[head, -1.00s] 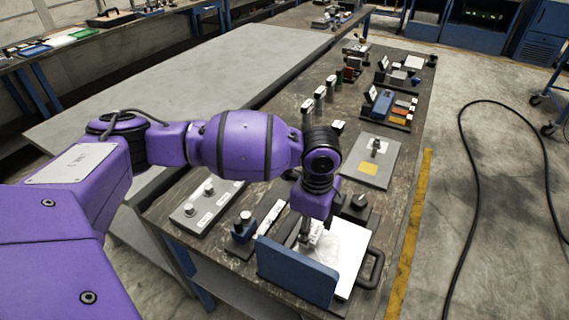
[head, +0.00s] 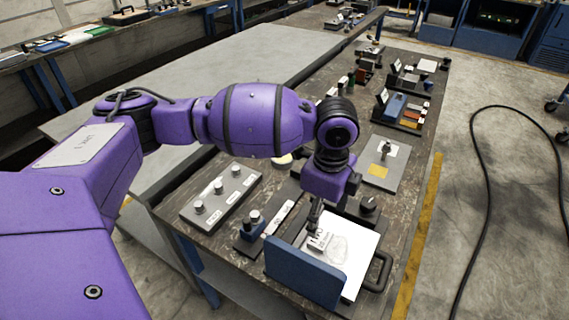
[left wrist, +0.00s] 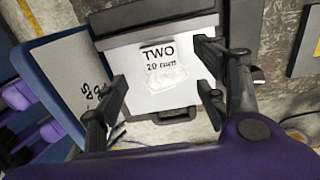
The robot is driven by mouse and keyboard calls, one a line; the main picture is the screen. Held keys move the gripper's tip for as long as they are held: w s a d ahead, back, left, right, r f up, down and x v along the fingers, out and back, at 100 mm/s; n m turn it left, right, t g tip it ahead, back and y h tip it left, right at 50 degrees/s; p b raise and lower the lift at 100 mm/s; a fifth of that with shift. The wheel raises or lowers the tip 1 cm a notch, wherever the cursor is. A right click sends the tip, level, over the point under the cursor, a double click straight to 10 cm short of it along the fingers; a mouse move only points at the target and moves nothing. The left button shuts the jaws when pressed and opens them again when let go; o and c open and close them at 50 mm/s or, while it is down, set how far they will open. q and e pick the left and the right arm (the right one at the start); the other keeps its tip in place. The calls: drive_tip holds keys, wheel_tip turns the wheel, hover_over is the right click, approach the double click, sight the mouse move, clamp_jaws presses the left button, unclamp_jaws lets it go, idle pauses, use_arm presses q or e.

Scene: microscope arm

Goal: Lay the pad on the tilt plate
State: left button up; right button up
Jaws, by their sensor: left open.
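A pale, partly clear piece marked "TWO 20 mm" (left wrist: 163,66) lies on a white plate (left wrist: 188,103); it looks like the pad. In the head view the marked piece (head: 326,243) and a faint outline beside it show on the white plate (head: 360,262). I cannot tell for sure that this plate is the tilt plate. My left gripper (head: 315,225) is just above the marked piece. In the left wrist view the gripper (left wrist: 163,88) has its fingers wide apart on either side of the piece, with a gap to it. My right gripper is out of view.
A blue upright panel (head: 303,275) stands along the plate's near left side. A black handle (head: 378,272) is at its right edge, and a dark knob (head: 368,205) behind it. A grey box with several knobs (head: 222,198) lies left.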

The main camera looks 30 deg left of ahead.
use_arm(q)
wheel_tip(320, 180, up, 7)
